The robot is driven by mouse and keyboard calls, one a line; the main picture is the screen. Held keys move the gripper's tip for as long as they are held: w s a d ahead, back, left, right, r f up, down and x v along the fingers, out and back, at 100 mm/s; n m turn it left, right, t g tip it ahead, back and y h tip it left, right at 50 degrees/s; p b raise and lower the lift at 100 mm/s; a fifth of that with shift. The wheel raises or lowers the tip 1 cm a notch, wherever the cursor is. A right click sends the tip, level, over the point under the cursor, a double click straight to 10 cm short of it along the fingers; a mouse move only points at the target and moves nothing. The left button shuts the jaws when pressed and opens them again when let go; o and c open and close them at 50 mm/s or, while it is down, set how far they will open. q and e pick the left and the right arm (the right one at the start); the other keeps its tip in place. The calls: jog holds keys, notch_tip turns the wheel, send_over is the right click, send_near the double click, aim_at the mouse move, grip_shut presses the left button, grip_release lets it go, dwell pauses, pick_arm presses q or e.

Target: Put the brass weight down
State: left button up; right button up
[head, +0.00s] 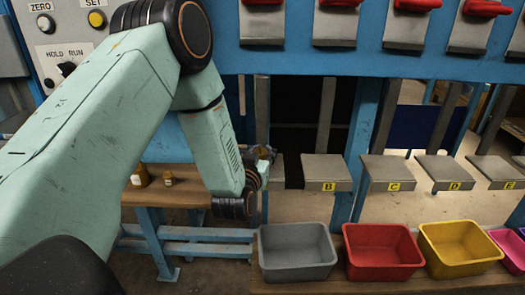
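My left arm comes in from the left and bends down in the middle of the head view. Its gripper (264,154) is small and partly hidden behind my own wrist, near a grey plate left of the one marked B. A small brownish patch shows at its fingers, but I cannot tell whether that is a held weight or whether the fingers are shut. Two small brass-coloured weights, one larger (140,177) and one smaller (168,179), stand on a wooden bench (185,198) left of my forearm. My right gripper is not in view.
Grey plates B (328,172), C (387,172), D (444,170) and E (496,169) look empty. Below stand a grey bin (297,251), a red bin (382,252) and a yellow bin (459,248). A control panel (68,35) is at the upper left.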

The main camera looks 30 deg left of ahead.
pick_arm(q)
jog(key=shift+o, duration=1.4)
jog(key=shift+w+d, duration=0.1)
jog(key=shift+w, duration=0.05)
jog(key=shift+o, duration=1.3)
jog(key=shift+r, duration=0.1)
jog(key=v, duration=1.2)
jog(key=s+d+f+m+g+h, duration=0.1)
jog(key=s+d+f+g+h, duration=0.25)
jog(key=f, duration=0.55)
jog(key=s+d+f+m+g+h, duration=0.1)
jog(key=s+d+f+g, duration=0.1)
jog(key=s+f+g, duration=0.45)
jog(key=s+d+f+g, duration=0.1)
jog(key=s+f+g, duration=0.1)
jog(key=s, duration=0.4)
jog(key=s+d+f+g, duration=0.1)
jog(key=s+f+g, duration=0.1)
jog(key=s+f, duration=0.3)
jog(key=s+d+f+m+g+h, duration=0.1)
jog(key=s+f, duration=0.3)
jog(key=s, duration=0.4)
jog(key=shift+s+d+g+p, duration=0.25)
jog(key=shift+d+g+p, duration=0.3)
jog(key=shift+g, duration=0.25)
jog(key=shift+o, duration=0.7)
